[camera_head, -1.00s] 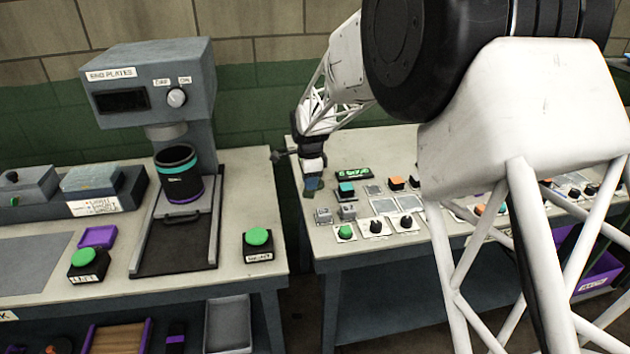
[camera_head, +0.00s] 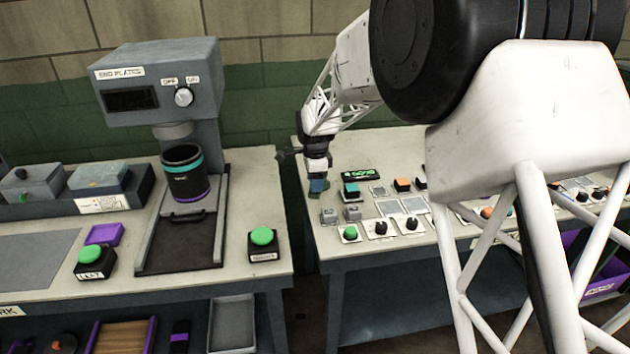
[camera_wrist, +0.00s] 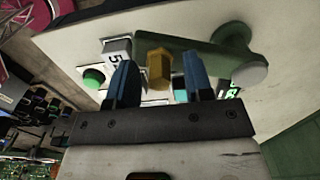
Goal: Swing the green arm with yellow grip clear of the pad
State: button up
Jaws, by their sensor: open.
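In the wrist view, the green arm (camera_wrist: 195,58) reaches across the bench top to a rounded green post (camera_wrist: 235,42) at the right. Its yellow grip (camera_wrist: 160,68) stands at the arm's left end, between the two blue fingers of my gripper (camera_wrist: 160,82). The fingers are apart, with a gap visible on each side of the grip. In the head view, my gripper (camera_head: 318,185) is low over the left end of the right bench. The green arm and yellow grip cannot be made out there. I cannot tell which surface is the pad.
A teal button (camera_head: 351,189), an orange button (camera_head: 402,184), grey blocks (camera_head: 352,212) and a green button (camera_head: 349,232) crowd the right bench near my gripper. A grey press (camera_head: 160,85) stands on the left bench (camera_head: 240,190). A gap separates the benches.

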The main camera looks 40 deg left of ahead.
jog(key=shift+r, duration=3.85)
jog(key=shift+w+d+r, duration=0.1)
jog(key=shift+d+r, duration=0.1)
jog(key=shift+d, duration=0.3)
jog(key=s+d+r+n, duration=0.15)
jog(key=d+r, duration=0.35)
jog(key=d, duration=0.8)
jog(key=s+d+r+n+t, duration=0.15)
jog(key=d+r, duration=0.25)
jog(key=d, duration=1)
jog(key=s+d+r+n, duration=0.15)
jog(key=d+r, duration=0.35)
jog(key=d, duration=0.8)
jog(key=s+d+n, duration=0.2)
jog(key=s+d, duration=0.9)
jog(key=d, duration=0.4)
jog(key=s+d+f+n, duration=0.1)
jog(key=s+d+f, duration=0.1)
jog(key=s+d, duration=0.3)
jog(key=s+d+f+n+t, duration=0.1)
jog(key=s+d, duration=0.4)
jog(key=s, duration=0.5)
jog(key=shift+s+d+f, duration=0.25)
jog(key=shift+s+f, duration=0.1)
jog(key=shift+f, duration=0.45)
